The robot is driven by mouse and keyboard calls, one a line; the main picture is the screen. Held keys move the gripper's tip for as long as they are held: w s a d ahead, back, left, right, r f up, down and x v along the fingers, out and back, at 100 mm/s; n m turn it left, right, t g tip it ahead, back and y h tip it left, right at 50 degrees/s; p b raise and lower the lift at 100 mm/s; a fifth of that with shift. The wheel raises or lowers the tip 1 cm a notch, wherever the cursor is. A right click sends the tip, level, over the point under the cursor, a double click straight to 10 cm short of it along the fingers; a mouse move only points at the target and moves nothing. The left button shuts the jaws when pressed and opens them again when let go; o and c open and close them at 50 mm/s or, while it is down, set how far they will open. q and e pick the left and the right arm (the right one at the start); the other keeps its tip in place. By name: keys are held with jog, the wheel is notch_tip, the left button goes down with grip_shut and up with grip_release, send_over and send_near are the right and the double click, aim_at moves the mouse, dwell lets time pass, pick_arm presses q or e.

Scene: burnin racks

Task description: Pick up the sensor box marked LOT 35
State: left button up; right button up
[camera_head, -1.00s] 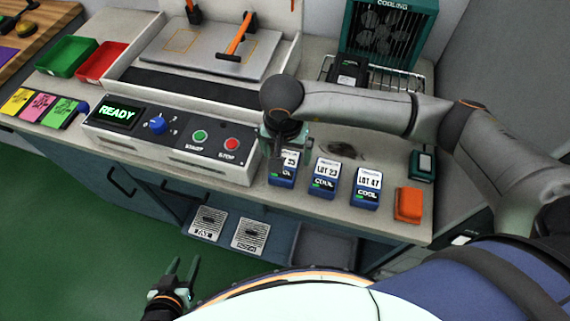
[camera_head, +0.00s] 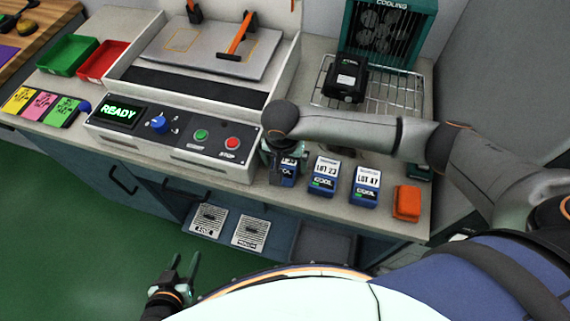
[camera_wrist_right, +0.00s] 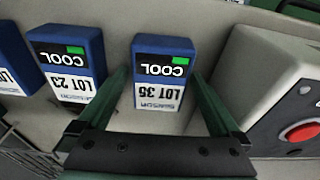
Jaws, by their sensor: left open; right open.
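The LOT 35 sensor box (camera_head: 288,178) is blue with a black COOL panel and a small green patch, and it stands at the left end of a row of similar boxes. My right gripper (camera_head: 282,157) is over it and partly hides it in the head view. In the right wrist view the LOT 35 box (camera_wrist_right: 162,75) lies between the two spread fingers of the open right gripper (camera_wrist_right: 160,82). The fingers do not appear closed on it. My left gripper (camera_head: 185,262) is open and empty, low over the green floor.
The LOT 23 box (camera_head: 323,176) and LOT 47 box (camera_head: 365,187) stand to the right, then an orange block (camera_head: 407,204). The READY control panel (camera_head: 170,137) is close on the left. A black device (camera_head: 346,80) sits on the wire rack behind.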

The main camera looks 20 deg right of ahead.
jog(key=shift+f, duration=0.15)
jog(key=shift+c, duration=0.2)
jog(key=c, duration=1.4)
